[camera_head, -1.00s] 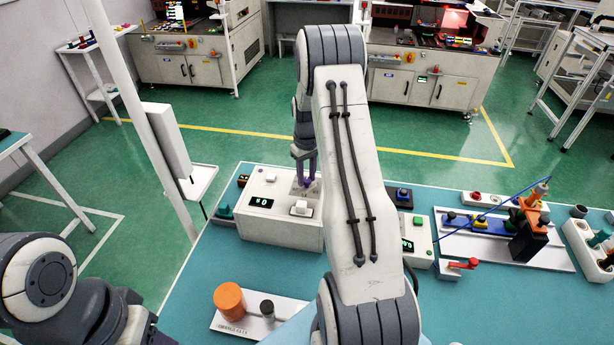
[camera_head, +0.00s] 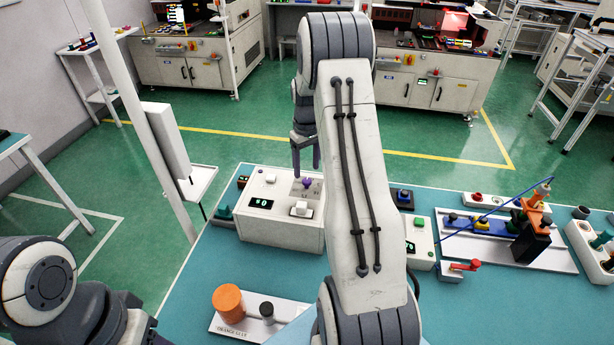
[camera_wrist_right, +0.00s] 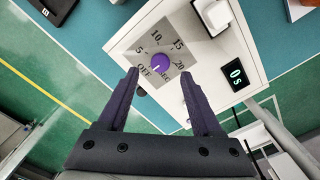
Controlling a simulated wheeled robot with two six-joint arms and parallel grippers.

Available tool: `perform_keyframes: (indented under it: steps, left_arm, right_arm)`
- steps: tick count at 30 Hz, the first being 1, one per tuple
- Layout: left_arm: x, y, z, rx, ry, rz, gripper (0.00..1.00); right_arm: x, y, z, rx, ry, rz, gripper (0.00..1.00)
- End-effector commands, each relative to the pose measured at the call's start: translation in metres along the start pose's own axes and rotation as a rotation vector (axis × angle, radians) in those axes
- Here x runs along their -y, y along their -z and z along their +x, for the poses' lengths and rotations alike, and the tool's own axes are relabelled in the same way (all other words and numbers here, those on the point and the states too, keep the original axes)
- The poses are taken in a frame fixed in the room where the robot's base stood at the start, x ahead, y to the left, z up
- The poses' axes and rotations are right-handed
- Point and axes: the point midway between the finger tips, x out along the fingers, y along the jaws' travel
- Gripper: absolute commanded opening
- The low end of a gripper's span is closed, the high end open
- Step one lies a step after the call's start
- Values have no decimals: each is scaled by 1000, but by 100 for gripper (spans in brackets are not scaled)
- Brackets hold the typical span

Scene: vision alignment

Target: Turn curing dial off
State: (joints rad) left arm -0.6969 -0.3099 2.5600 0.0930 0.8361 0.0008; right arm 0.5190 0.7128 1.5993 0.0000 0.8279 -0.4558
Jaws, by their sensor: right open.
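The curing dial is a purple knob (camera_head: 307,183) on the sloped top of a white box (camera_head: 279,232). In the right wrist view the knob (camera_wrist_right: 162,63) sits on a grey scale plate (camera_wrist_right: 135,45) marked OFF, 5, 10, 15 and 20. Its pointer seems to face OFF, but the mark is small. The box's display (camera_wrist_right: 235,75) reads 0s. My right gripper (camera_head: 306,168) is open and empty above the knob, apart from it; its fingertips (camera_wrist_right: 158,74) show on either side of the knob in the wrist view. My left gripper is out of view.
A white block (camera_head: 301,209) sits on the box beside the dial. An orange cylinder (camera_head: 228,301) stands on a plate in front.

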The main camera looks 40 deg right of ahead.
Motion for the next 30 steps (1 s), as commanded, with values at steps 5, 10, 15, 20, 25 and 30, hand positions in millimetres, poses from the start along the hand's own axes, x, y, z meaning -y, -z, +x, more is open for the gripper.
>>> perform_keyframes:
  steps: [5, 10, 15, 20, 25, 30]
  left_arm:
    - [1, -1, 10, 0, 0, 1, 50]
    - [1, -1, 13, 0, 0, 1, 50]
    - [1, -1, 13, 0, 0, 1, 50]
    - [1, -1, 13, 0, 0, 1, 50]
    - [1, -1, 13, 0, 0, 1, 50]
    - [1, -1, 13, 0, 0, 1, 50]
  right_arm:
    - [0, 1, -34, -4, -2, -1, 67]
    - [0, 1, -56, -2, -1, -1, 67]
    - [0, 0, -63, 1, 0, -1, 67]
    - [0, 0, -63, 1, 0, -1, 67]
    - [0, 0, -63, 1, 0, -1, 67]
    - [1, 0, -63, 0, 0, -2, 67]
